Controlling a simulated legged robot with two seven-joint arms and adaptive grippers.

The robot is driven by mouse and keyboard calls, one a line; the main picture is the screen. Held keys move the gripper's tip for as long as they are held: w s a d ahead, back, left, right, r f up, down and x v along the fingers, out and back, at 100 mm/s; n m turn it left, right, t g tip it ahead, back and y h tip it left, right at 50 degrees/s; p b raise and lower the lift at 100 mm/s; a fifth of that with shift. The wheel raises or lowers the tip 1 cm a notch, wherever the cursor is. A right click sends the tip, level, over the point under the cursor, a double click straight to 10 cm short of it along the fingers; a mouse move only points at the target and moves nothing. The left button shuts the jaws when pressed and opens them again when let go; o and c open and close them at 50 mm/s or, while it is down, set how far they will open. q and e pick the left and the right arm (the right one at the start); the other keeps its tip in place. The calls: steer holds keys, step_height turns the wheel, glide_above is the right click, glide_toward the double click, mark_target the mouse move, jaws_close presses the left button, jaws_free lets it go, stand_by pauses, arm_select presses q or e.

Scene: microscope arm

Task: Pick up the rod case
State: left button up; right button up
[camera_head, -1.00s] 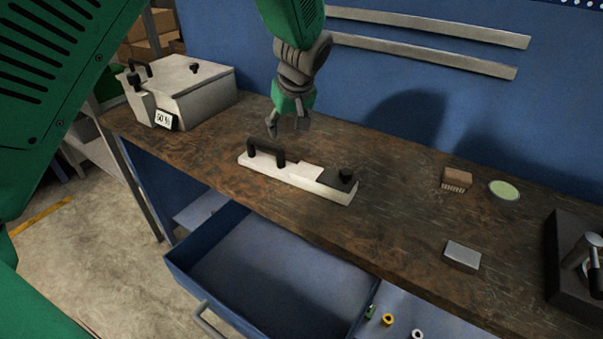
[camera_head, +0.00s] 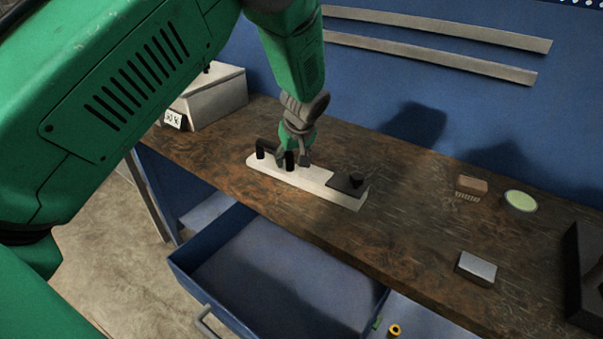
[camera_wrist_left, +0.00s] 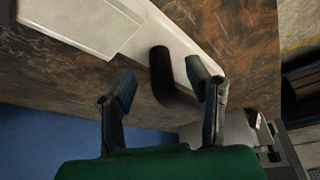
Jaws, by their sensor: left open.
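The rod case (camera_head: 317,183) is a long, low white case with a black handle and a dark end block with a knob. It lies flat on the wooden workbench. The black handle (camera_head: 267,150) stands at its left end and is partly covered by my left gripper (camera_head: 293,161). This gripper is open, pointing down at the handle. In the left wrist view the handle (camera_wrist_left: 165,75) shows between the two spread fingers of my left gripper (camera_wrist_left: 165,92), and the white case (camera_wrist_left: 85,25) lies beyond. I cannot tell whether a finger touches it. My right gripper is not in view.
The workbench (camera_head: 415,225) is clear around the case. An open blue drawer (camera_head: 285,275) sticks out below its front edge. A grey box (camera_head: 215,95) stands at the back left. A brown block (camera_head: 472,185), a green disc (camera_head: 520,201) and a metal block (camera_head: 477,267) lie on the right.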

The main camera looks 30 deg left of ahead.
arm_select(q)
steer(key=x, duration=0.3)
steer(key=shift+a, duration=0.1)
steer(key=shift+r, duration=0.1)
jaws_close()
steer(key=shift+r, duration=0.1)
